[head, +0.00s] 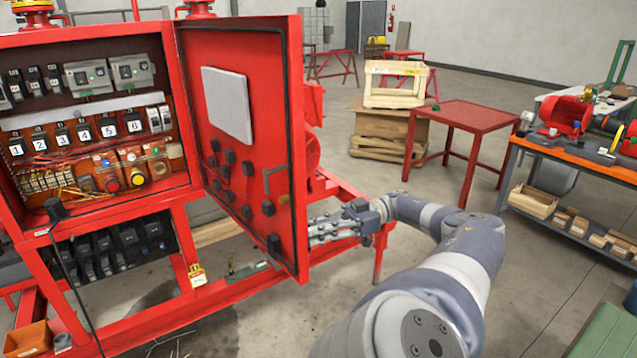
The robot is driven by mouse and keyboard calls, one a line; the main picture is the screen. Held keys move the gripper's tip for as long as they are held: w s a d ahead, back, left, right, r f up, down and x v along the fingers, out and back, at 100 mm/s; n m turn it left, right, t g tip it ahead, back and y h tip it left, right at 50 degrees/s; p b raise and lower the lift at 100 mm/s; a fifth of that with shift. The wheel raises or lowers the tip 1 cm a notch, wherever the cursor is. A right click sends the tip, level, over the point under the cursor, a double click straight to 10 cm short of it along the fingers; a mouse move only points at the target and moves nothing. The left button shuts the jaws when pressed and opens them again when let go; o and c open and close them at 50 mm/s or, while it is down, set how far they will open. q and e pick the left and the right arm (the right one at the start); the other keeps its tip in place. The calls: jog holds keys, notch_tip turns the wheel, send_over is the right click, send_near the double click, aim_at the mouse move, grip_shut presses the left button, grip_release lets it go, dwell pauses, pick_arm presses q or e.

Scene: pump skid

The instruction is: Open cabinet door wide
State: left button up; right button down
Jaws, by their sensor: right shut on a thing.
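The red cabinet (95,22) stands at the left with its front open, showing breakers, switches and wiring inside. Its red door (262,105) is hinged on the cabinet's right side and stands swung out toward me, with its inner face, a pale panel and black fittings in view. My right gripper (318,232) is at the lower free edge of the door, on its outer side. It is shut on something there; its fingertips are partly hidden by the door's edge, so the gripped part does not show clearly. My left gripper is not in view.
A red table (470,117) and a wooden crate (397,82) on stacked boxes stand behind, right of the door. A workbench (570,160) with tools is at the far right. The skid's red frame runs below the cabinet. Floor between door and workbench is mostly clear.

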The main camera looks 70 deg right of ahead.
jog(key=shift+w+d+r, duration=0.25)
jog(key=shift+w+r, duration=0.2)
jog(key=shift+r, duration=0.1)
jog(key=c, duration=1.8)
grip_release()
jog(key=shift+c, duration=0.2)
jog(key=shift+o, duration=0.7)
jog(key=shift+w+f, duration=0.15)
jog(key=shift+w, duration=0.15)
jog(key=shift+w+d+f, duration=0.1)
jog(key=shift+w+d, duration=0.05)
jog(key=shift+w, duration=0.1)
jog(key=shift+s, duration=0.15)
